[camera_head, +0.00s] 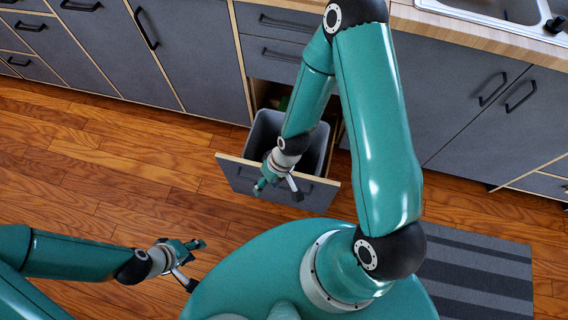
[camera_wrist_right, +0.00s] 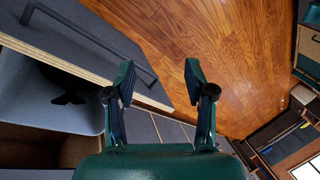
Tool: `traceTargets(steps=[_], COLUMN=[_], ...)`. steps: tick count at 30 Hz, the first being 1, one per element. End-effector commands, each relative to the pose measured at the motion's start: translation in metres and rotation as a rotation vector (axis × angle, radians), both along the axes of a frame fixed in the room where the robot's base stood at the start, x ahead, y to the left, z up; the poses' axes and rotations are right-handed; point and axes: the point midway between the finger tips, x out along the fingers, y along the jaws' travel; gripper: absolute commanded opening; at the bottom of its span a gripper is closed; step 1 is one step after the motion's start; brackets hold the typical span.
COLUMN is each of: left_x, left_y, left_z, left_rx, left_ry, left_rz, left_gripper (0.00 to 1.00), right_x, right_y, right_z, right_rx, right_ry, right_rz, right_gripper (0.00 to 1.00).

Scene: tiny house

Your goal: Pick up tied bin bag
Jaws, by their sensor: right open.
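A grey bin (camera_head: 264,132) sits in the pulled-out drawer (camera_head: 235,176) below the counter. In the right wrist view, a small black pointed shape, likely the top of the tied bin bag (camera_wrist_right: 68,97), shows inside the grey bin (camera_wrist_right: 30,85) at the left. The bag cannot be made out in the head view. My right gripper (camera_head: 278,190) is over the drawer's front edge, pointing down; in the wrist view its jaws (camera_wrist_right: 158,80) are apart and empty, to the right of the black shape. My left gripper (camera_head: 198,264) is open and empty, low at left over the floor.
The drawer front with its black handle (camera_wrist_right: 95,42) stands close beside my right gripper. Grey cabinets (camera_head: 188,60) line the wall, with a sink (camera_head: 490,10) at top right. A striped mat (camera_head: 480,275) lies at right. The wooden floor at left is clear.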

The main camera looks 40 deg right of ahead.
Motion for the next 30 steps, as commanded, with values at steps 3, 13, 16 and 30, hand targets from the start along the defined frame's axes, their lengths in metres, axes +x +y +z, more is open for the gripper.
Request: traceTargets(steps=[3, 13, 16, 30], left_x=[0.0, 0.0, 0.0, 0.0], left_y=[0.0, 0.0, 0.0, 0.0], left_z=[-0.064, -0.198, -0.229, -0.278], left_rx=[0.0, 0.0, 0.0, 0.0], left_ry=[0.001, 0.001, 0.001, 0.0], left_rz=[0.0, 0.0, 0.0, 0.0], left_gripper=[0.4, 0.4, 0.4, 0.4], right_x=[0.042, 0.135, 0.148, 0.152], right_y=[-0.016, -0.1, -0.129, -0.182], right_z=[-0.043, -0.066, -0.058, -0.044], right_rx=[-0.026, -0.19, -0.252, -0.35], right_ry=[-0.061, -0.159, -0.156, -0.106], right_rz=[0.148, 0.63, 0.736, 0.896], right_gripper=[0.54, 0.54, 0.54, 0.54])
